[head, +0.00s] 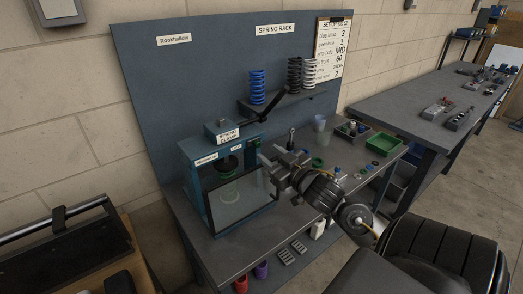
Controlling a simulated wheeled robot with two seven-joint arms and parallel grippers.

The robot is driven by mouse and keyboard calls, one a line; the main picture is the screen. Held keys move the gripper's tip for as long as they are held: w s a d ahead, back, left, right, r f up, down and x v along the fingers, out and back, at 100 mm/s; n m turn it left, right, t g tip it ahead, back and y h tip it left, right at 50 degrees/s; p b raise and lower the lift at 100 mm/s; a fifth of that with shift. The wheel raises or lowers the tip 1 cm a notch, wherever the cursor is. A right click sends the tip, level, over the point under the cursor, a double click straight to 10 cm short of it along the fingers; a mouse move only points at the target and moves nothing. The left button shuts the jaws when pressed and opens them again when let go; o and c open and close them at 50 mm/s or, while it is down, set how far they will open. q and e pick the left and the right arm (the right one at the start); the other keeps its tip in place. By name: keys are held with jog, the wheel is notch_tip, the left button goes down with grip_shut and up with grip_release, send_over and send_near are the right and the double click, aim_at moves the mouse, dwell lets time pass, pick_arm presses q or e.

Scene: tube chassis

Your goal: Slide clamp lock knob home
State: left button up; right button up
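The spring clamp (193,172) is a teal box on the bench with a clear front panel (243,200). A small labelled block (222,130) sits on its top, and a dark round part shows inside. A black lever-like part (265,107) stands at its upper right. My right gripper (268,165) is at the clamp's right side, close to that edge. Contact and finger opening are too small to tell. My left gripper is not in view.
A shelf (290,100) on the blue back panel holds blue, black and white springs. A green-lined tray (384,143) and small parts lie on the bench to the right. Another bench (430,105) stands farther right. A dark rack (60,250) is at lower left.

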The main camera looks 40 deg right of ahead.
aim_at(259, 146)
jog(key=shift+w+d+p, duration=0.15)
jog(key=shift+w+p, duration=0.05)
jog(key=shift+w, duration=0.95)
jog(key=shift+w+d+p, duration=0.1)
jog(key=shift+w+p, duration=0.05)
jog(key=shift+w, duration=1)
grip_shut()
